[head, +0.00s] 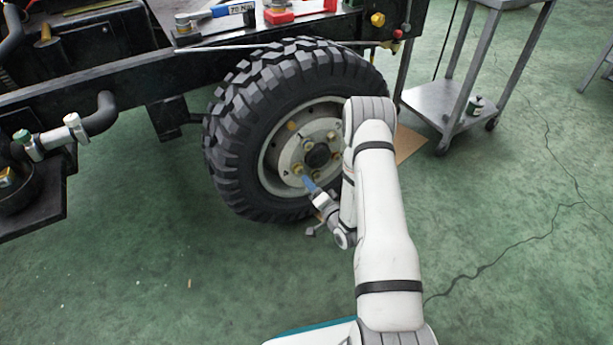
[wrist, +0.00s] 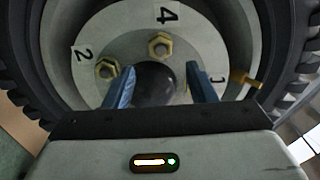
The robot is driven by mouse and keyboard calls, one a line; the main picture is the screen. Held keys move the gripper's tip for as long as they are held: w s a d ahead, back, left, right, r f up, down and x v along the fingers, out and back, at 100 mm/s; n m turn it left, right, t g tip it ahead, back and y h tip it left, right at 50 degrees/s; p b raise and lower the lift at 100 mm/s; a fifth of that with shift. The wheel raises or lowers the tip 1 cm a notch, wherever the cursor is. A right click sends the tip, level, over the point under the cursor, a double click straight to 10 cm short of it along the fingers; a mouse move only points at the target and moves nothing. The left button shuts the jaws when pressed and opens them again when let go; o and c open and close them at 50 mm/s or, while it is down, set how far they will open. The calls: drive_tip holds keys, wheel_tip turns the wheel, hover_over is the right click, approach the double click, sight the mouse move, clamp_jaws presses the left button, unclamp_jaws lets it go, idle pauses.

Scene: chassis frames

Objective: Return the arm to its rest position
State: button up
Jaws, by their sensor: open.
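My gripper (head: 306,183) is in front of the lower left part of the wheel's hub in the head view. My white arm (head: 385,215) reaches down and forward to it. In the wrist view the two blue fingers of my gripper (wrist: 160,88) are apart, with the dark round hub cap (wrist: 156,84) visible between and beyond them. Nothing is held. A brass nut (wrist: 107,68) by the label 2 shows close to the left finger, and another nut (wrist: 160,44) sits below the label 4. Whether a finger touches the wheel I cannot tell.
The big black tyre (head: 228,125) stands under the dark chassis frame (head: 110,72). The green floor (head: 500,230) at the right is clear.

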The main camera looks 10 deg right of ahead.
drive_tip(key=shift+s+d, duration=0.1)
drive_tip(key=shift+s, duration=0.35)
wheel_tip(320, 180, up, 35)
drive_tip(key=d+n+g+h+p, duration=0.2)
drive_tip(key=n+g+h+p, duration=0.35)
drive_tip(key=p, duration=1.25)
drive_tip(key=s+a+r+n+g+p, duration=0.1)
drive_tip(key=s+r+g+p, duration=0.3)
drive_tip(key=s+r+p, duration=0.4)
drive_tip(key=s+a+r+n+g+p, duration=0.2)
drive_tip(key=s+r+g+p, duration=0.3)
drive_tip(key=s+r, duration=1.7)
drive_tip(key=a+r+p, duration=0.1)
drive_tip(key=p, duration=0.2)
drive_tip(key=shift+s+a+p, duration=0.2)
drive_tip(key=shift+s+p, duration=0.05)
drive_tip(key=shift+p, duration=0.15)
